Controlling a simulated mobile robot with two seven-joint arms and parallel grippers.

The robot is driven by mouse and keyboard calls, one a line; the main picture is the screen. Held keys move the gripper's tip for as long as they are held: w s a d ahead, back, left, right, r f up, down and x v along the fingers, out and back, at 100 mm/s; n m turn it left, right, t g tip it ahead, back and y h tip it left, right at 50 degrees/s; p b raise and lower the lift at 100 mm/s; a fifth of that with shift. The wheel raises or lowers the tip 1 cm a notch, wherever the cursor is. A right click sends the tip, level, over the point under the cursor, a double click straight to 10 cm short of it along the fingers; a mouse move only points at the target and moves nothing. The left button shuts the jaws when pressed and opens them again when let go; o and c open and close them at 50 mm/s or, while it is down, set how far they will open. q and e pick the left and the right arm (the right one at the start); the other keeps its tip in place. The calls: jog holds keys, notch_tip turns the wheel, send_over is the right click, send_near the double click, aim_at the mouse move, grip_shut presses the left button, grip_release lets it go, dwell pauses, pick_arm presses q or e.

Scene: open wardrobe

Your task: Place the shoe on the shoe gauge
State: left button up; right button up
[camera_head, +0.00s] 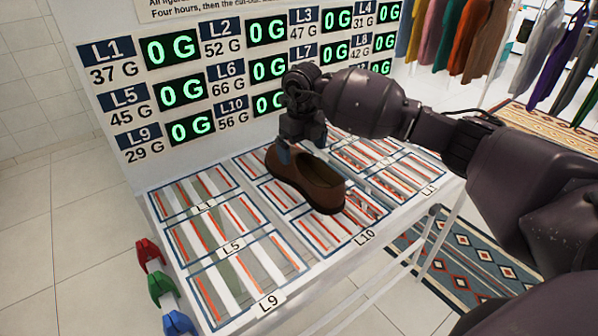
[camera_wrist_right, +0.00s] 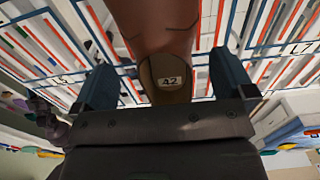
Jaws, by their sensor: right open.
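A brown shoe (camera_head: 312,181) is over the board of striped, labelled cells (camera_head: 262,303), just behind the L10 label. I cannot tell whether its whole sole touches the board. My right gripper (camera_head: 297,148) is above the shoe's back end, at its left in the head view. In the right wrist view, the open fingers of this gripper (camera_wrist_right: 165,76) stand on either side of the shoe's heel (camera_wrist_right: 167,75), which bears the number 42. Gaps show beside the heel. No separate shoe gauge can be made out. My left gripper is not in view.
An upright panel (camera_head: 240,69) with L labels, gram values and green "0 G" displays rises behind the board. Red, green and blue pieces (camera_head: 160,283) stick out at the board's left front. Hanging clothes (camera_head: 466,38) are at upper right. A patterned rug (camera_head: 455,262) lies on the floor.

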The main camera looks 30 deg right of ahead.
jog(key=shift+s+f, duration=0.2)
jog(key=shift+f, duration=2.75)
jog(key=shift+c, duration=0.3)
jog(key=shift+r, duration=0.2)
jog(key=c, duration=0.8)
